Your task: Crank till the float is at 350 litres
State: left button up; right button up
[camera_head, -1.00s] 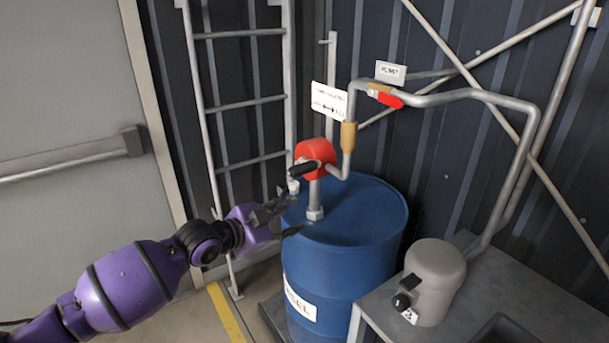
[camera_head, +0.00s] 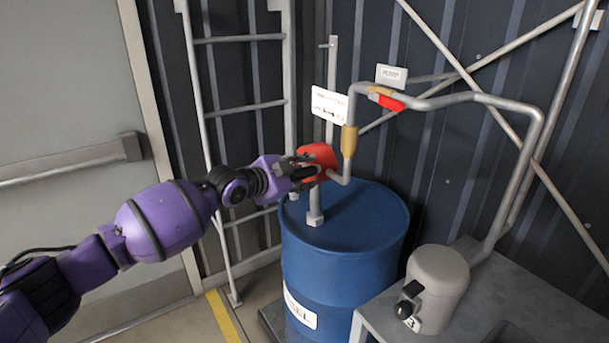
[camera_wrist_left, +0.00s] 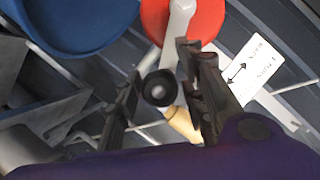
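The red hand pump (camera_head: 319,153) stands on a pipe on top of the blue drum (camera_head: 345,240). My left gripper (camera_head: 306,169) is at the pump's front and covers most of its crank. In the left wrist view, the grey crank arm (camera_wrist_left: 181,18) crosses the red pump body (camera_wrist_left: 212,18). The black crank handle (camera_wrist_left: 158,88) points end-on at the camera and sits between the two fingers of my left gripper (camera_wrist_left: 162,75). The fingers are apart, with gaps visible beside the handle. No float or litre scale is readable. My right gripper is out of view.
A pipe with a red valve lever (camera_head: 391,103) runs from the pump to a grey canister (camera_head: 437,285) on a metal bench (camera_head: 372,318). A ladder (camera_head: 243,103) stands behind my left arm. A white sign (camera_head: 329,103) hangs above the pump.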

pick_arm(q)
jog(key=shift+c, duration=0.3)
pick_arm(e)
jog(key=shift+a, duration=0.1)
pick_arm(q)
grip_shut()
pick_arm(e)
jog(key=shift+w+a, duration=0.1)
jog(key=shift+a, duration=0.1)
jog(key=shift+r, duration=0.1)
